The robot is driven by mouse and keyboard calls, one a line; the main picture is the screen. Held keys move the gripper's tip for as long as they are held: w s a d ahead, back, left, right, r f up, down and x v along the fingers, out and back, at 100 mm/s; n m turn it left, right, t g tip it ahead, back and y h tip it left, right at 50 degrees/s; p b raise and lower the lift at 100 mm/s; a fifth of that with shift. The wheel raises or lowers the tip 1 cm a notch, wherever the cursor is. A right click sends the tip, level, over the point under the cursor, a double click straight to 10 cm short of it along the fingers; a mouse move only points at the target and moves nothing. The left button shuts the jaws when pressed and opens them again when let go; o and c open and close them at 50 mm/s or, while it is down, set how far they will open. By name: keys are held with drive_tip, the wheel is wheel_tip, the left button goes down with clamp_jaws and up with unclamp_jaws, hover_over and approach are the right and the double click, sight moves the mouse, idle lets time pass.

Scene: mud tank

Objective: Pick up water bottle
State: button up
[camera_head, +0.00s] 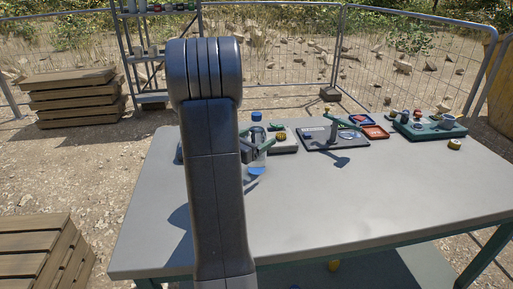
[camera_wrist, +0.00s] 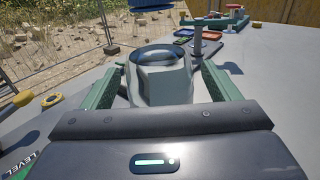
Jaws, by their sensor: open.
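The water bottle (camera_head: 258,134) stands on the grey table, clear-bodied with a blue cap (camera_head: 256,116). My gripper (camera_head: 260,148) is at the bottle, low over the table. In the wrist view, my gripper (camera_wrist: 163,84) is open, with one green finger on each side of a clear greyish shape (camera_wrist: 160,78), which appears to be the bottle body. Small gaps seem to show beside the fingers; I cannot tell whether either touches it. A blue piece (camera_wrist: 135,3) is cut off at the top edge.
The table (camera_head: 340,205) is clear at the front right. Behind the bottle are a grey device with a yellow part (camera_head: 281,138), a dark board (camera_head: 318,138), blue and red trays (camera_head: 375,132) and a green tray (camera_head: 430,130). Wooden pallets (camera_head: 72,95) stand left.

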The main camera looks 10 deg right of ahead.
drive_tip(key=shift+x, duration=0.95)
drive_tip(key=shift+c, duration=0.2)
drive_tip(key=c, duration=1.1)
drive_tip(key=shift+r, duration=0.1)
drive_tip(key=shift+c, duration=1.4)
drive_tip(key=shift+r, duration=0.1)
